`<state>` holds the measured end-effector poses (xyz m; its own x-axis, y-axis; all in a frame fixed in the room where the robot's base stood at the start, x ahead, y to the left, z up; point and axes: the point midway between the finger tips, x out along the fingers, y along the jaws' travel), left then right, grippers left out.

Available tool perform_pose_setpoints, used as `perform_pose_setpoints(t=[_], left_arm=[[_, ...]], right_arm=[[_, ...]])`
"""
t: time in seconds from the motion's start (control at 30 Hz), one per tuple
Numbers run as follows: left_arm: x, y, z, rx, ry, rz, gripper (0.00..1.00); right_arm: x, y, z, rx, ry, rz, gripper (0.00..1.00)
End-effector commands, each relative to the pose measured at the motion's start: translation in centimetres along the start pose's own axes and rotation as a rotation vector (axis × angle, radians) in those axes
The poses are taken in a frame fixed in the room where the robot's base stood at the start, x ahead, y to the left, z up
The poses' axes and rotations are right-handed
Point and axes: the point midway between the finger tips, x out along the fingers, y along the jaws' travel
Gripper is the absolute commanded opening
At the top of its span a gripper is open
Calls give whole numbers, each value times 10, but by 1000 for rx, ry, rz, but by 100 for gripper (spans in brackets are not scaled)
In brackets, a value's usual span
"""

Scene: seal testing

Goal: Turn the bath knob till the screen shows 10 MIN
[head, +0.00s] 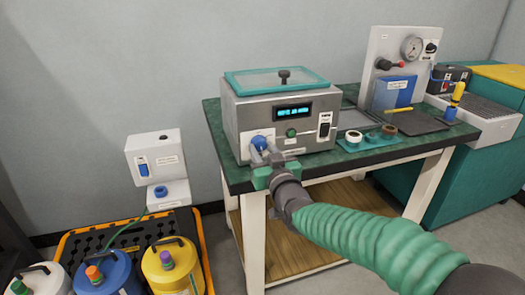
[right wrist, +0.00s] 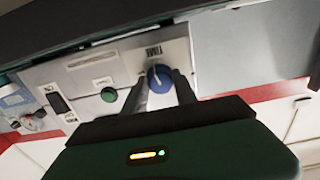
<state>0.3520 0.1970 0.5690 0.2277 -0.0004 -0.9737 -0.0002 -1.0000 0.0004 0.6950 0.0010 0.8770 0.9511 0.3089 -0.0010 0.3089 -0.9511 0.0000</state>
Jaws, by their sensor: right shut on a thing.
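The bath (head: 275,118) is a grey metal box with a teal-rimmed lid on the green table top. Its blue knob (head: 260,142) is at the lower left of the front face. The knob also shows in the right wrist view (right wrist: 159,77), under a label reading TIME. The small screen (head: 294,111) is lit with cyan characters too small to read surely. My right gripper (head: 267,158) is shut on the blue knob, with one finger on each side of it. The left gripper is not in view.
A green button (head: 291,132) and a black switch (head: 324,125) sit right of the knob.

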Motion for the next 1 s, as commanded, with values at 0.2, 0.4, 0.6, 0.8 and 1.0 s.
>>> perform_pose_setpoints(t=[0.2,0.4,0.6,0.8,1.0], left_arm=[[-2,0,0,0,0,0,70],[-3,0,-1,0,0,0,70],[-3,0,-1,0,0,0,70],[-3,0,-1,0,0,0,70],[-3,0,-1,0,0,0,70]], right_arm=[[0,0,0,80,-1,0,0],[0,0,0,260,-2,0,0],[0,0,1,270,-1,0,0],[0,0,1,269,-1,0,51],[0,0,0,268,-1,0,55]])
